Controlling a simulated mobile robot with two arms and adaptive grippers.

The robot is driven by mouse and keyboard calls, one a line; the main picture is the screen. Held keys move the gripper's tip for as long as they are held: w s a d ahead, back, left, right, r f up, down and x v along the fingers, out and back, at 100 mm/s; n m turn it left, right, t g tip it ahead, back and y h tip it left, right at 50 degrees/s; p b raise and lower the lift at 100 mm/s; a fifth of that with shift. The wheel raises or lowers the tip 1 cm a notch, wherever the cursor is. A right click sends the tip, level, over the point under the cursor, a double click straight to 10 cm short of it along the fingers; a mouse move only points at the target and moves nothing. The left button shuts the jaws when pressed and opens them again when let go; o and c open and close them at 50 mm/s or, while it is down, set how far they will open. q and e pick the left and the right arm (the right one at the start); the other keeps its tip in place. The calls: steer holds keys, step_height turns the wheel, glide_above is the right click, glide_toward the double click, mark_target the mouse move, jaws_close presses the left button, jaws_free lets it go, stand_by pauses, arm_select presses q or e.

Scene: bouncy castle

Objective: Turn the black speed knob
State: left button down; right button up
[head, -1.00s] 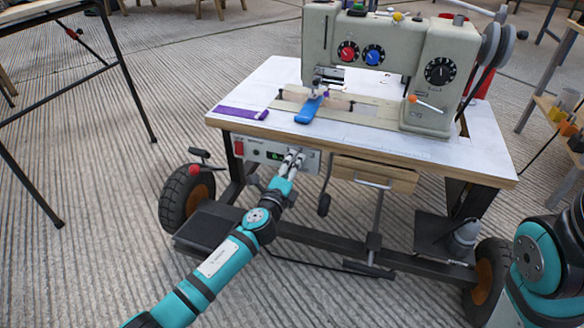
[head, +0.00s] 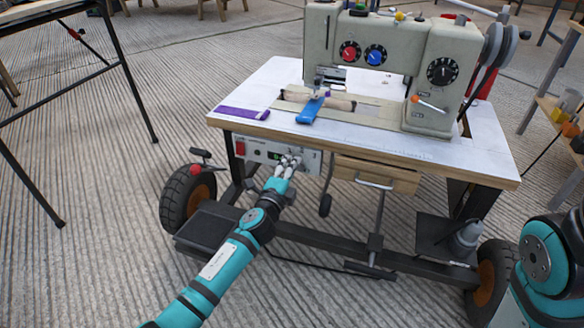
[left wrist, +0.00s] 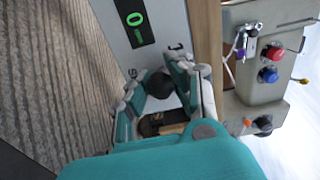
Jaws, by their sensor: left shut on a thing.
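The black speed knob (left wrist: 160,84) is on the pale control panel (head: 256,150) under the front edge of the sewing table. In the left wrist view the knob sits between the two fingers of my left gripper (left wrist: 163,88), which are shut on it. In the head view my left gripper (head: 288,163) is at the right part of the panel, and its fingers hide the knob. My right gripper is out of view; only part of my right arm shows.
A red switch (head: 240,147) is at the panel's left end. A sewing machine (head: 440,75) stands on the white table (head: 480,155), with a blue strip (head: 309,110) and a purple strip (head: 243,113). A wooden drawer (head: 376,174) is right of the panel. A wheeled black frame is below.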

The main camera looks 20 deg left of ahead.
arm_select(q)
steer(key=c, duration=1.1)
jaws_free()
steer(key=shift+s+f, duration=0.1)
steer(key=shift+s, duration=0.15)
steer(key=s, duration=1.1)
steer(key=shift+s+a, duration=0.25)
steer(key=shift+s, duration=0.05)
